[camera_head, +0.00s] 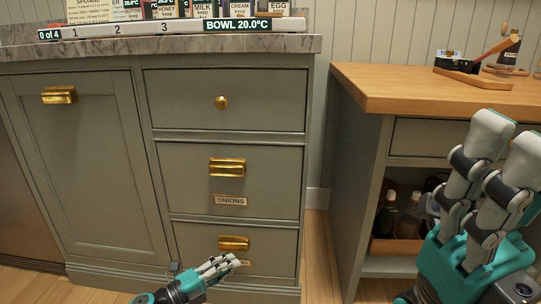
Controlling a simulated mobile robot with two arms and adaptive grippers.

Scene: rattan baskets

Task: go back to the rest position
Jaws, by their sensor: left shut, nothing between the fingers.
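My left gripper (228,262) is low in the picture, its teal and black wrist coming in from the bottom. Its pale grey fingers lie together, shut and empty. They are just in front of the lowest drawer (277,243), a little below its brass handle (234,243). I cannot tell whether they touch the drawer front. My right gripper (508,143) stands large at the right edge, close to the camera. Its grey fingers point up from a teal palm. How far its jaws are apart cannot be told from this side.
Grey-green cabinets with a stone counter (270,43) fill the left and middle. The "ONIONS" drawer (268,180) is closed. A wooden-topped unit (400,88) with an open shelf of bottles (386,215) stands behind my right gripper. Bare wood floor (318,255) shows between the units.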

